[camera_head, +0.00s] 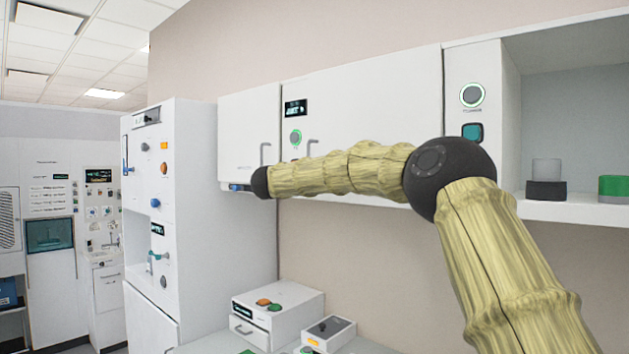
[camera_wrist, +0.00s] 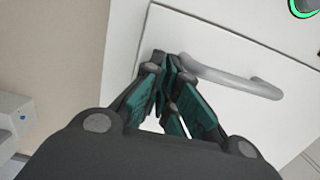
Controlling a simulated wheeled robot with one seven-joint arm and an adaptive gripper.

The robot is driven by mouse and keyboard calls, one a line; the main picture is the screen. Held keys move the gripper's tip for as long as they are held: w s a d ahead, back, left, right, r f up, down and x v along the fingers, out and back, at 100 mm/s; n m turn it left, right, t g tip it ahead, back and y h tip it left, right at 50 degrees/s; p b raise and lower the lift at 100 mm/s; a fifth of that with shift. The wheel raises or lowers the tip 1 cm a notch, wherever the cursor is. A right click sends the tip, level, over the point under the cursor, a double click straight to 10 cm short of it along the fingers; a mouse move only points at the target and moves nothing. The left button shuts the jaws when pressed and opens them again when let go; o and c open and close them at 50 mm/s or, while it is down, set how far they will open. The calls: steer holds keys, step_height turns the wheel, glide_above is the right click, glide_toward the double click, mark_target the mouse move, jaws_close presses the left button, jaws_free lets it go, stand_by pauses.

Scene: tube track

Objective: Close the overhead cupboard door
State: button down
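The white overhead cupboard (camera_head: 370,105) runs along the wall in the head view. It has a narrow left door (camera_head: 240,125) with a curved handle (camera_head: 265,152), and a wider front to its right with another handle (camera_head: 311,147). Both fronts look about flush; I cannot tell whether either stands slightly ajar. In the wrist view, my gripper (camera_wrist: 168,64) has its teal-padded fingertips together beside one end of a grey handle (camera_wrist: 235,80) on a white door (camera_wrist: 215,45). The handle is not between the fingers. Contact with the door cannot be told.
An open shelf bay (camera_head: 575,212) at the right holds a dark-based cup (camera_head: 546,188) and a green-capped container (camera_head: 614,188). A tall white cabinet (camera_head: 195,200) stands left of the cupboard. Below, a white control box (camera_head: 277,318) sits on the counter.

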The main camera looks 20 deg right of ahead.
steer(key=shift+s+d+r, duration=0.1)
steer(key=shift+d+r, duration=0.15)
